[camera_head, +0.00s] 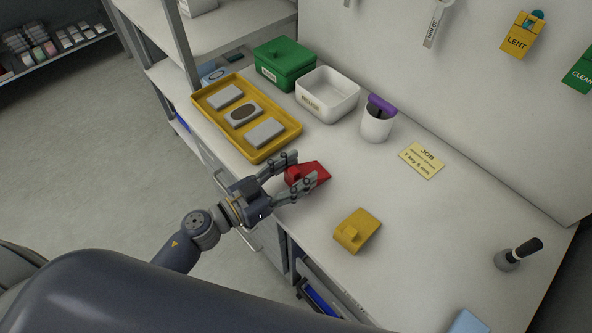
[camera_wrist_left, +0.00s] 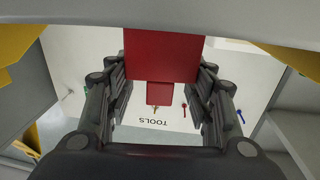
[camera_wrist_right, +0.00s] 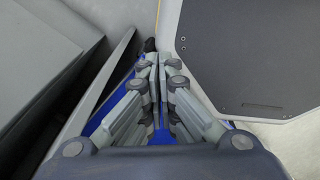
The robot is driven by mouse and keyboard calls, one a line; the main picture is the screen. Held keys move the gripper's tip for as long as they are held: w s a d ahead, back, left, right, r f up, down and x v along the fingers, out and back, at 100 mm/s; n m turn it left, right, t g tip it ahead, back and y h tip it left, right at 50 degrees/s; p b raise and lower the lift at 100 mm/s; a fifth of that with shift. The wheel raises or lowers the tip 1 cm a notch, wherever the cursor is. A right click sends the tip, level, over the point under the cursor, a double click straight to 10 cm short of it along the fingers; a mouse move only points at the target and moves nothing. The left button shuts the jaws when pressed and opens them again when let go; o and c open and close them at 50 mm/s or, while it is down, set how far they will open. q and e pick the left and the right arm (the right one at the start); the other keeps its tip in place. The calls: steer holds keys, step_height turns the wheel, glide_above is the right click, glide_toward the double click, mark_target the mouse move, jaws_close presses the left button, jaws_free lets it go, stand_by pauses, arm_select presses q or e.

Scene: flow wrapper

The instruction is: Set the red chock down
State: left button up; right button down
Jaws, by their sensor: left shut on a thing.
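The red chock (camera_head: 309,175) is a wedge-like block at the front part of the white bench top in the head view. My left gripper (camera_head: 298,171) is shut on it, one finger on each side. In the left wrist view the red chock (camera_wrist_left: 162,55) fills the space between the fingers of my left gripper (camera_wrist_left: 160,95). I cannot tell whether its underside touches the bench. My right gripper (camera_wrist_right: 160,60) shows only in the right wrist view, its fingers close together with nothing seen between them.
A yellow chock (camera_head: 357,230) lies on the bench (camera_head: 420,250) to the right. A yellow tray (camera_head: 205,112) with grey plates, a green box (camera_head: 284,62), a white bin (camera_head: 327,94) and a white cup (camera_head: 376,125) stand behind. Bare bench surrounds the JOB card (camera_head: 422,160).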

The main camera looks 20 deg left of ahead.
arm_select(q)
steer(key=o, duration=1.3)
steer(key=shift+f, duration=0.1)
steer(key=shift+c, duration=0.2)
